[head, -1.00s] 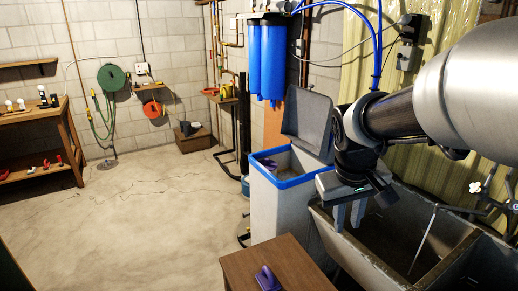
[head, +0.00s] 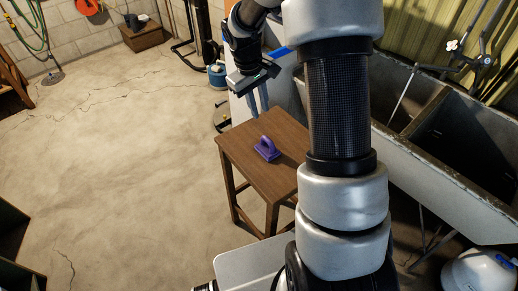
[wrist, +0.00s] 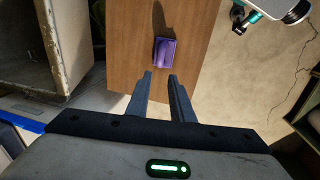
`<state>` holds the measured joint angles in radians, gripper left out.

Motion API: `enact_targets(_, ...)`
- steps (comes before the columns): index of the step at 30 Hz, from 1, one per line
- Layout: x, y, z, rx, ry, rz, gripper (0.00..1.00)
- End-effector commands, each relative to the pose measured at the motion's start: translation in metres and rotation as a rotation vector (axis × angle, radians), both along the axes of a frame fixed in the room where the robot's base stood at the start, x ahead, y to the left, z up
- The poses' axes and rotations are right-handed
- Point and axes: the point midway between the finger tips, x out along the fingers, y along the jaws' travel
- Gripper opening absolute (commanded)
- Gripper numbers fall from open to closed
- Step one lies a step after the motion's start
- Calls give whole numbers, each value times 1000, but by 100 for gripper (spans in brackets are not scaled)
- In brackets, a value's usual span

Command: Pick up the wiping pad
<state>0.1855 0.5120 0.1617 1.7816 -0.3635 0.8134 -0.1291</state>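The purple wiping pad (head: 267,149) with a raised handle lies on a small wooden table (head: 245,151). It also shows in the wrist view (wrist: 165,52), ahead of my fingertips. My gripper (head: 258,108) is above and behind the pad in the head view, near the far edge of the table. In the wrist view my gripper (wrist: 160,75) has its two fingers apart with nothing between them. The pad is clear of the fingers.
A stone sink (head: 425,125) stands at the right of the table. A white rounded container (head: 478,274) is at the lower right. The concrete floor (head: 130,150) at the left is open.

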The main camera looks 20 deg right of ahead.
Motion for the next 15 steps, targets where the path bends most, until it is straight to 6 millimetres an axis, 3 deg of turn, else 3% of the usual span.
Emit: enact_targets(15, 5, -19, -101, 0, 3, -2, 21)
